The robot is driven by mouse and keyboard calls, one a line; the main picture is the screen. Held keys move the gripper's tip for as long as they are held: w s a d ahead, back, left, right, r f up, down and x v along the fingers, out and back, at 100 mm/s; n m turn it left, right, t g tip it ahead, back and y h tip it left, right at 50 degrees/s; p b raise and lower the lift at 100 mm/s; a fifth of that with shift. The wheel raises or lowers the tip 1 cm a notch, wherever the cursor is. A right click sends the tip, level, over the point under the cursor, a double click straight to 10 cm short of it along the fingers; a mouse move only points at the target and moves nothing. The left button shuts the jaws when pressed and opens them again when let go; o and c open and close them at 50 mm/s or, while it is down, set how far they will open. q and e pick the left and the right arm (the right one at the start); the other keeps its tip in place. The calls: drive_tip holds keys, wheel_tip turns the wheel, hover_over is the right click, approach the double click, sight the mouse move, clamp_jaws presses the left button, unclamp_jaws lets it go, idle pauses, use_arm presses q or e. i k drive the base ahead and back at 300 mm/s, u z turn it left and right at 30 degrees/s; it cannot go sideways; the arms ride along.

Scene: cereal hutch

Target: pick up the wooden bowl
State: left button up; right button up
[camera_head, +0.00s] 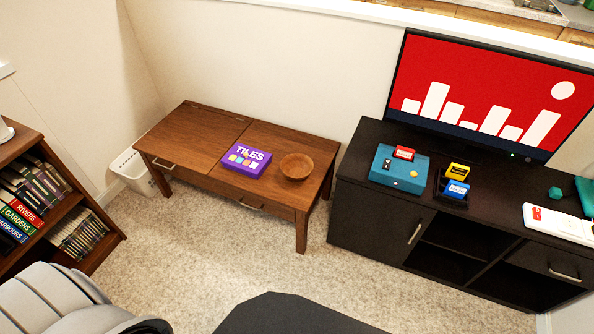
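The wooden bowl (297,167) sits upright on the right end of the low brown wooden table (200,133). It looks empty. A purple box marked TILES (247,160) lies just left of it, with a small gap between them. My grippers are not in view. A grey rounded part and a dark part at the bottom edge may be my own body.
A black cabinet (376,220) stands right of the table, carrying a screen (490,90), a teal console (400,170), cartridges and a white device (560,222). A bookshelf (60,215) is at left, a white bin (132,172) behind. Carpet (225,245) before the table is clear.

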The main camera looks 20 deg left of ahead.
sight(296, 166)
drive_tip(key=u, duration=0.05)
drive_tip(key=i, duration=1.1)
drive_tip(key=u, duration=2.4)
